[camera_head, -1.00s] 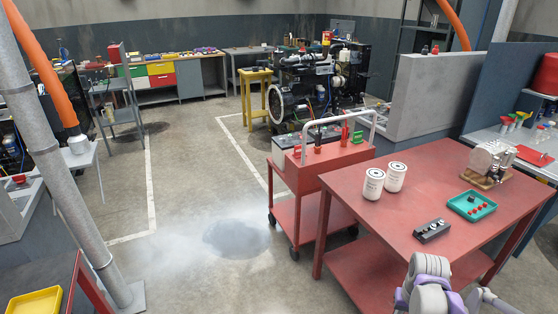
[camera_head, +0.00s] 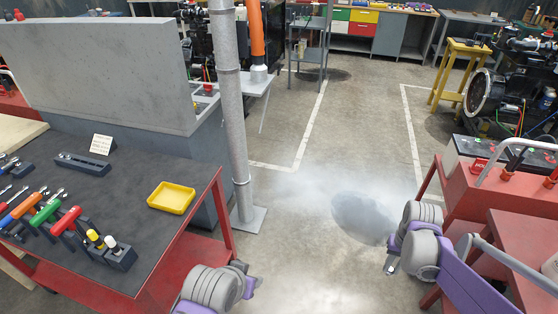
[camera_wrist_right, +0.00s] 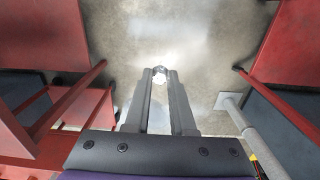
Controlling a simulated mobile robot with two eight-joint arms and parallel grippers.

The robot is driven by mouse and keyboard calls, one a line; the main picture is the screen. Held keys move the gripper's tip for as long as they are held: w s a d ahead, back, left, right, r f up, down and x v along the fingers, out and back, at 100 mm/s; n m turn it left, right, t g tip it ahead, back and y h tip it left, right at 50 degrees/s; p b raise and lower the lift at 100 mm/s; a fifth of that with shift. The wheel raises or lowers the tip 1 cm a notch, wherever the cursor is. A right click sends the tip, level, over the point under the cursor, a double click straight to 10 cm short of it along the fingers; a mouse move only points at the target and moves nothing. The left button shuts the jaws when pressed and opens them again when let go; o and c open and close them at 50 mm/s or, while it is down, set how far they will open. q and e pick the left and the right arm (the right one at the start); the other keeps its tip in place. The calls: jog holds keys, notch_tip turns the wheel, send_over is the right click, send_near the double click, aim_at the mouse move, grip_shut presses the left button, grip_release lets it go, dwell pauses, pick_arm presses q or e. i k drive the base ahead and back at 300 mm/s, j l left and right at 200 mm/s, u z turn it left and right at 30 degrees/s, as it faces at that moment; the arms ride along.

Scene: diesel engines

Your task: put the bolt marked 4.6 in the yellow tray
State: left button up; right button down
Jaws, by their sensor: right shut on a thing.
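The yellow tray (camera_head: 172,198) is empty and lies on the dark table top at the left in the head view. My right gripper (camera_head: 390,267) points down over the open floor at the right, well apart from the tray. In the right wrist view my right gripper (camera_wrist_right: 160,72) is shut on a small pale metal piece, apparently a bolt (camera_wrist_right: 160,77), at its fingertips. No marking on it can be read. My left gripper (camera_head: 248,277) is low near the front right corner of the dark table; its fingers are too small and partly hidden to tell their opening.
The dark table (camera_head: 125,180) bears screwdrivers (camera_head: 40,214), a small holder (camera_head: 120,257) and a white card (camera_head: 101,144). A grey column (camera_head: 232,110) stands behind the table's right edge. A red cart (camera_head: 500,185) stands at the right. The floor between is clear.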

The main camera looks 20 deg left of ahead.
aim_at(172, 199)
jog(key=i+u, duration=0.15)
jog(key=u, duration=0.35)
jog(key=i+u, duration=0.1)
jog(key=u, duration=0.4)
jog(key=i+u, duration=0.15)
jog(key=u, duration=0.3)
jog(key=i+u, duration=0.15)
jog(key=u, duration=0.3)
jog(key=i+l+u, duration=0.15)
jog(key=u, duration=0.3)
jog(key=i+l+u, duration=0.1)
jog(key=u, duration=0.35)
jog(key=i+l+u, duration=0.3)
jog(key=u, duration=0.15)
